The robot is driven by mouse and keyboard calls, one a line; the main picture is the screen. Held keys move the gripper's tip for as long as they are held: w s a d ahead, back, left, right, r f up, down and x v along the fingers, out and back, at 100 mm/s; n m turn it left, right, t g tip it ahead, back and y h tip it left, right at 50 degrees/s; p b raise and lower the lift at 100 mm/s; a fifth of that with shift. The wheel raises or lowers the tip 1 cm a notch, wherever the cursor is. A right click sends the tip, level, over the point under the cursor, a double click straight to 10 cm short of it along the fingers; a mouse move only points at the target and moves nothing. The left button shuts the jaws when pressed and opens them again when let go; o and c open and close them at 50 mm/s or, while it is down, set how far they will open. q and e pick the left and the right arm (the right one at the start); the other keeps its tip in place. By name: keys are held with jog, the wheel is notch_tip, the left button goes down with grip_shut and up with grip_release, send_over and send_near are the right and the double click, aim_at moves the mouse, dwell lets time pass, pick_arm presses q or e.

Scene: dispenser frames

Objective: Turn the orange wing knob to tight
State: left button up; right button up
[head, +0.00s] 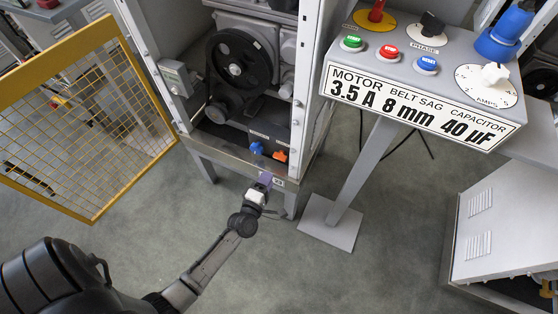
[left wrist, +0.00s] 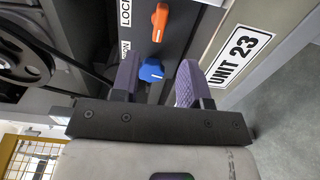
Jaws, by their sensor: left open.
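The orange wing knob (head: 281,156) sits on the dark strip along the lower front edge of the machine cabinet. In the left wrist view the orange knob (left wrist: 160,22) is beyond the fingertips, beside a partly cut-off label starting "LOC". A blue knob (head: 256,148) is left of it; in the left wrist view the blue knob (left wrist: 151,71) shows between the fingers. My left gripper (head: 266,179) is open just in front of the strip, and its purple fingers also show in the left wrist view (left wrist: 158,68). Nothing is visibly held. My right gripper is out of view.
The cabinet (head: 314,60) holds a black pulley (head: 234,68) and belt. A yellow mesh door (head: 85,120) stands open at left. A control post (head: 355,165) with a button panel and sign (head: 420,110) is at right. A "UNIT 23" plate (left wrist: 238,52) lies beside the right finger.

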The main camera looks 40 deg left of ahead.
aim_at(279, 159)
pick_arm(q)
jog(key=b+x, duration=0.2)
jog(key=x, duration=0.6)
jog(key=shift+w+a+f+b, duration=0.1)
jog(key=shift+w+b, duration=0.05)
jog(key=shift+b, duration=0.2)
jog(key=shift+w+a, duration=0.2)
jog(key=shift+w, duration=0.4)
jog(key=shift+c, duration=0.2)
jog(key=c, duration=0.7)
